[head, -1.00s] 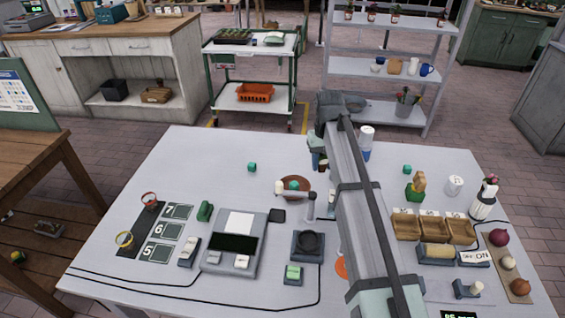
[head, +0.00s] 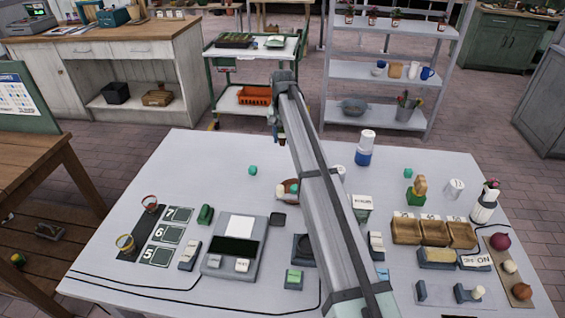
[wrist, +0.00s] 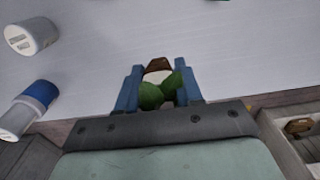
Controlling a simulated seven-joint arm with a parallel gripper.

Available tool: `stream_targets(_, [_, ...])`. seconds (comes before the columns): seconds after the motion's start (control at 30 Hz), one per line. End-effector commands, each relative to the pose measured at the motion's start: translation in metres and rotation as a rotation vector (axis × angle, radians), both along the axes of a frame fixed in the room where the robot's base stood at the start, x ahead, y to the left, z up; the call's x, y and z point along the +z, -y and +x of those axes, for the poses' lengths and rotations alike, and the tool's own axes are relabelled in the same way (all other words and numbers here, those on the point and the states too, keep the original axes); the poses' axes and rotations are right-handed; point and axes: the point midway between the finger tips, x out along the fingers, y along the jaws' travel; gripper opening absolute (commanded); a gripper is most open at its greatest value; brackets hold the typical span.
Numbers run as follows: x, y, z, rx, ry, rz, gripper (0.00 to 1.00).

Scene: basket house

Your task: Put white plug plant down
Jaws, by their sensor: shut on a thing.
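My gripper (wrist: 160,80) is shut on a small plant, the white plug plant (wrist: 157,76), in the wrist view. Its green leaves (wrist: 152,96) face the camera between the blue fingers, with a white part and a brown end beyond them. The plant is hard to make out there.
A blue-and-white bottle (head: 364,150) stands at the table's back.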

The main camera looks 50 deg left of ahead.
Motion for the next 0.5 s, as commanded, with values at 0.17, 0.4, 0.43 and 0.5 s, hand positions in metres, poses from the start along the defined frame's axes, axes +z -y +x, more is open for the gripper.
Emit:
stream_targets(0.17, [-0.026,0.001,0.000,-0.001,-0.001,-0.001,0.07])
stream_targets(0.4, [-0.057,0.000,0.000,0.000,0.000,0.000,0.07])
stream_targets(0.43, [-0.058,0.000,0.000,0.000,0.000,0.000,0.07])
stream_targets(0.5, [-0.063,0.000,0.000,0.000,-0.001,-0.001,0.07])
